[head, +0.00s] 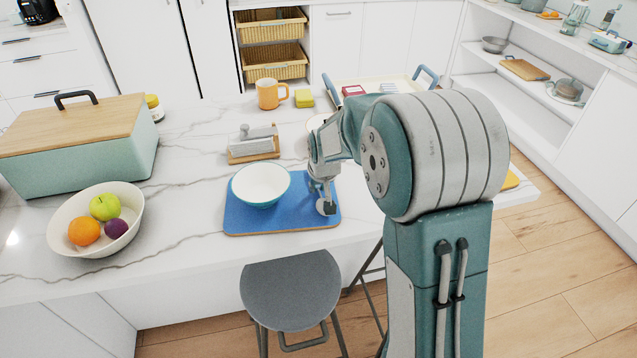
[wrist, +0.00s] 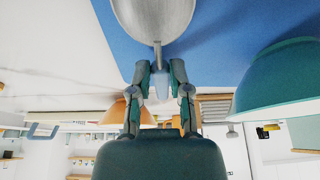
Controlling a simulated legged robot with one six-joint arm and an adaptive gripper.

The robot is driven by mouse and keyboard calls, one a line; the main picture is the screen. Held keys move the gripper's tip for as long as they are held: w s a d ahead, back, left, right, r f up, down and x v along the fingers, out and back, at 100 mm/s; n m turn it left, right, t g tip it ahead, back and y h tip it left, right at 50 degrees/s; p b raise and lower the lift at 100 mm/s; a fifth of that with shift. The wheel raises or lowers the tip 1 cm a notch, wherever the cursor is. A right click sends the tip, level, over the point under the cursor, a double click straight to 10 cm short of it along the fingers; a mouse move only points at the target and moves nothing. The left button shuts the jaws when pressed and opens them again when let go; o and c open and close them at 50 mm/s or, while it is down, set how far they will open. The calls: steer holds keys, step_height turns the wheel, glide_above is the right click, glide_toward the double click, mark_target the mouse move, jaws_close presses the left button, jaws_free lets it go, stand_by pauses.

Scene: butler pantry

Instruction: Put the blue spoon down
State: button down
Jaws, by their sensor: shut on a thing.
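My gripper (head: 322,187) is over the right part of a blue mat (head: 250,224) on the marble counter. It points down and is shut on the blue spoon (head: 326,208). In the wrist view the fingertips (wrist: 160,70) close on the spoon's pale blue handle (wrist: 162,87), and its grey metal bowl (wrist: 155,18) extends beyond them over the mat. I cannot tell whether the spoon touches the mat. A teal bowl with a white inside (head: 261,184) stands on the mat, left of my gripper. My arm hides part of the counter behind.
A fruit bowl (head: 67,237) and a bread box (head: 75,150) stand at the left. A butter dish (head: 253,142), an orange mug (head: 270,94) and a tray (head: 340,88) are behind the mat. A stool (head: 290,290) is in front. The counter between fruit bowl and mat is clear.

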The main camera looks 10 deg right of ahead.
steer(key=shift+f, duration=0.45)
stand_by(0.4)
steer(key=c, duration=0.5)
jaws_free()
steer(key=v, duration=1.1)
steer(key=s+r, duration=0.3)
steer(key=s, duration=1)
steer(key=s+r+t, duration=0.1)
steer(key=s+r, duration=0.2)
steer(key=s, duration=1)
steer(key=shift+s+r, duration=0.35)
steer(key=shift+r, duration=0.05)
